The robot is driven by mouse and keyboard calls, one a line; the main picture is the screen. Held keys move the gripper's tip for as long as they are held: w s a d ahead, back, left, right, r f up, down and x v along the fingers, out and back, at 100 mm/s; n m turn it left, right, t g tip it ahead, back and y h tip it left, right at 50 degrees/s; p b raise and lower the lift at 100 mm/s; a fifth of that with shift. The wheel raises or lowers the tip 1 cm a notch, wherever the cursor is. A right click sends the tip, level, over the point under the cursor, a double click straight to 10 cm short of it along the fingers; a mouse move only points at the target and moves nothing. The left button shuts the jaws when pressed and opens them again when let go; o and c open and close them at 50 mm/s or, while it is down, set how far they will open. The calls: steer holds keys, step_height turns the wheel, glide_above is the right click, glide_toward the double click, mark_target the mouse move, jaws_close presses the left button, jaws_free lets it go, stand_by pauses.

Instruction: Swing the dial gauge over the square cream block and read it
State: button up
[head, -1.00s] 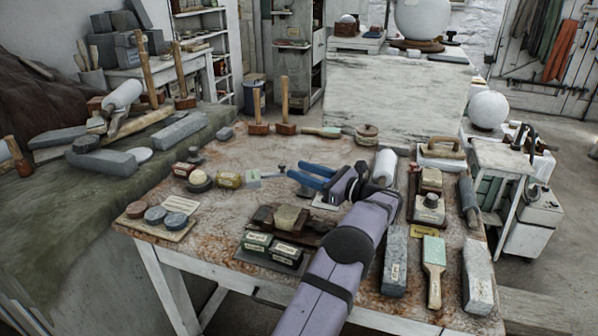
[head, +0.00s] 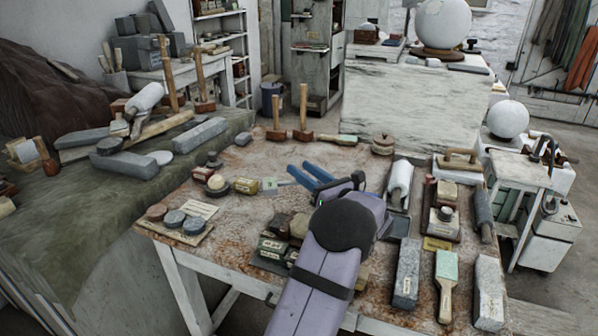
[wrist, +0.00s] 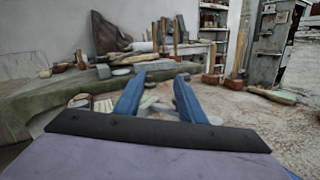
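My gripper (head: 298,167) reaches over the worktable with its two blue fingers apart and nothing held between them. In the wrist view the fingers (wrist: 159,80) are also spread. A small pale block (head: 270,184) with a mark on its face lies just left of the fingers. I cannot tell for certain which thing is the dial gauge.
Left of my arm stand labelled dark boxes (head: 270,250) and a card with round samples (head: 190,238). Mallets (head: 303,115) stand at the back. A white roller (head: 399,182), stone bars (head: 407,272) and a brush (head: 447,285) fill the right side. Bare tabletop shows behind the fingers.

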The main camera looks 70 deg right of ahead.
steer(key=f, duration=0.1)
steer(key=s+d+f+g+h, duration=0.1)
steer(key=f, duration=0.1)
steer(key=s+f+g+h, duration=0.1)
steer(key=f, duration=0.1)
steer(key=shift+d, duration=0.25)
steer(key=shift+p+x, duration=1)
steer(key=shift+x, duration=2.7)
steer(key=shift+s, duration=0.1)
jaws_close()
